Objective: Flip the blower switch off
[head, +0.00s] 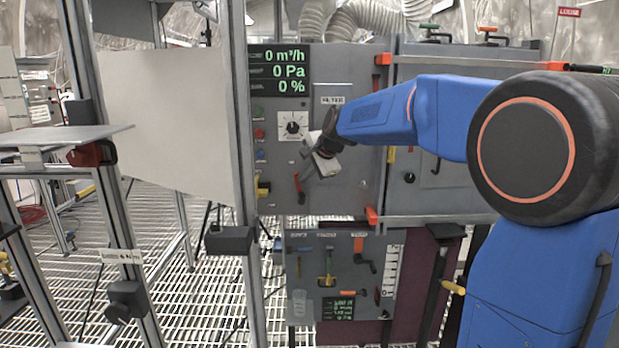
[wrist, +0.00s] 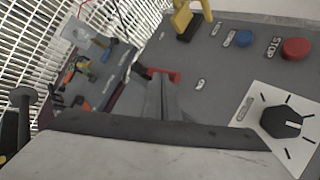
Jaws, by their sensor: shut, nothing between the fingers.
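A grey panel (head: 335,200) carries a red lever (head: 299,188), which hangs down below the dial, and a yellow switch (head: 262,186) at its left edge. The labels are too small to tell which one is the blower switch. In the wrist view the red lever (wrist: 166,76) is just beyond my fingertips, and the yellow switch (wrist: 190,22) is at the top. My gripper (head: 303,176) is shut and empty beside the red lever; it also shows in the wrist view (wrist: 158,88). Whether the fingers touch the lever I cannot tell. The display (head: 279,71) reads 0 m³/h, 0 Pa and 0 %.
A dial (head: 293,126) and a red stop button (wrist: 296,49) with a blue button (wrist: 243,39) are close to my gripper. A metal post (head: 240,130) stands just left of the panel.

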